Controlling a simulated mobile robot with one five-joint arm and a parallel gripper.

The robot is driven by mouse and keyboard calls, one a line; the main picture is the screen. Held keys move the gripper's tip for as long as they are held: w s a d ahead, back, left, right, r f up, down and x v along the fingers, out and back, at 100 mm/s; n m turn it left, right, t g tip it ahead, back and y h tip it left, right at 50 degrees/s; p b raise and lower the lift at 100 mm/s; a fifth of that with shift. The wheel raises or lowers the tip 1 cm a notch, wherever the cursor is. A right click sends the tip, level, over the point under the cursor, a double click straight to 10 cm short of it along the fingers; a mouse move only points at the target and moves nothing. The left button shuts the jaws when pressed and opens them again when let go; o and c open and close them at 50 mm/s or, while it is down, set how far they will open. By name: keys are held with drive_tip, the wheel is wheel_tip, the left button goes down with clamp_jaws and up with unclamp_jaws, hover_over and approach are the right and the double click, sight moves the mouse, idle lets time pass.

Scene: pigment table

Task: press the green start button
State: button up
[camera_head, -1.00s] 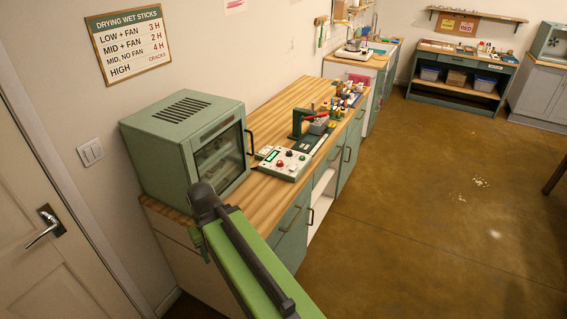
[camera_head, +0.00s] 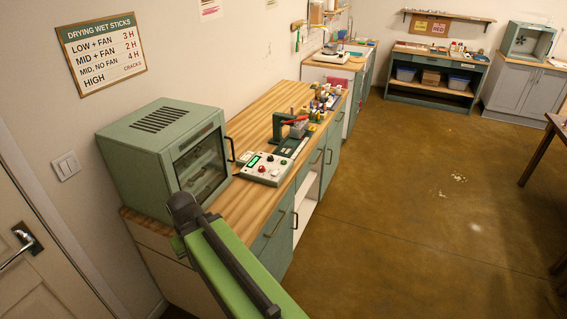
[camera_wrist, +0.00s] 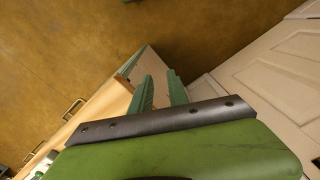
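A white control box (camera_head: 265,169) lies on the wooden counter, right of the oven's door. It has a lit green display (camera_head: 254,162), a red knob (camera_head: 262,169) and small buttons; I cannot surely tell which one is the green start button. My gripper (camera_wrist: 160,76) shows in the wrist view as two green fingers with a gap between them, open and empty. It points over the floor near the end of the counter, apart from the control box. In the head view my arm hides the gripper.
A green oven (camera_head: 163,160) stands at the near end of the wooden counter (camera_head: 250,199). A green press with a red handle (camera_head: 291,122) and small bottles stand behind the control box.

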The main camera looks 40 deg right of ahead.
clamp_jaws()
idle(1.4)
